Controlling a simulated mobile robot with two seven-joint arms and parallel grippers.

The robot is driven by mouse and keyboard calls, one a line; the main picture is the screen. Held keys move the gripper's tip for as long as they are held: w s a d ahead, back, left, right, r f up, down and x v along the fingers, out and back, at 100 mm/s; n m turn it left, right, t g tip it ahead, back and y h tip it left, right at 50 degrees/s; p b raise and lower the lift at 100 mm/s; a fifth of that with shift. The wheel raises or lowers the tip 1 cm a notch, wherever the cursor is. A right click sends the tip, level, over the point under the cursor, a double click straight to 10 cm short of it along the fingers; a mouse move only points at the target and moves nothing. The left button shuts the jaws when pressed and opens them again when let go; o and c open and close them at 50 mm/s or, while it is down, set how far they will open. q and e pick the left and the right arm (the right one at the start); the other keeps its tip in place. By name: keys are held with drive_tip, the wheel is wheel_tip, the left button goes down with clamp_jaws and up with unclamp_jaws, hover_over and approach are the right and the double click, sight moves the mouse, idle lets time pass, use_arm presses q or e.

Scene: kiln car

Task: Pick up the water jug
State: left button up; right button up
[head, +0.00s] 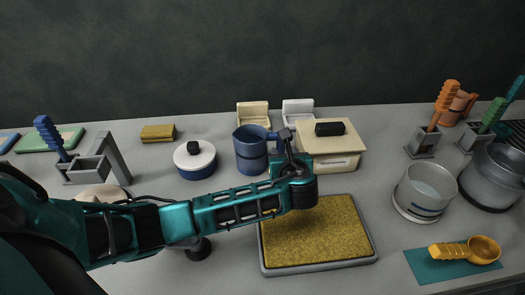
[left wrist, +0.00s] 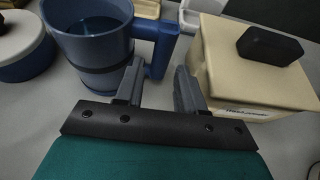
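The water jug (head: 250,155) is blue with a darker band and stands upright on the grey counter. Its handle points right. In the left wrist view the jug (left wrist: 88,50) is at the upper left, and its handle (left wrist: 160,42) shows just beyond the gap between my fingers. My left gripper (head: 286,147) is open beside the handle, between the jug and a cream box. In the left wrist view its two fingers (left wrist: 158,88) stand apart with nothing clasped. Whether a finger touches the handle is unclear. My right gripper is not in view.
The cream box (head: 335,160) with a black knob stands close right of the gripper. A white-lidded blue pot (head: 195,160) is left of the jug. A tray with a yellow surface (head: 318,260) lies in front. A clear container (head: 426,190) and a grey pot (head: 492,178) stand right.

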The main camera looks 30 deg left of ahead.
sight(282, 146)
use_arm(q)
drive_tip(key=shift+b+x, duration=0.5)
drive_tip(key=shift+x, duration=2.65)
drive_tip(key=shift+w+r, duration=0.1)
drive_tip(key=shift+r, duration=0.1)
drive_tip(key=shift+c, duration=0.2)
clamp_jaws()
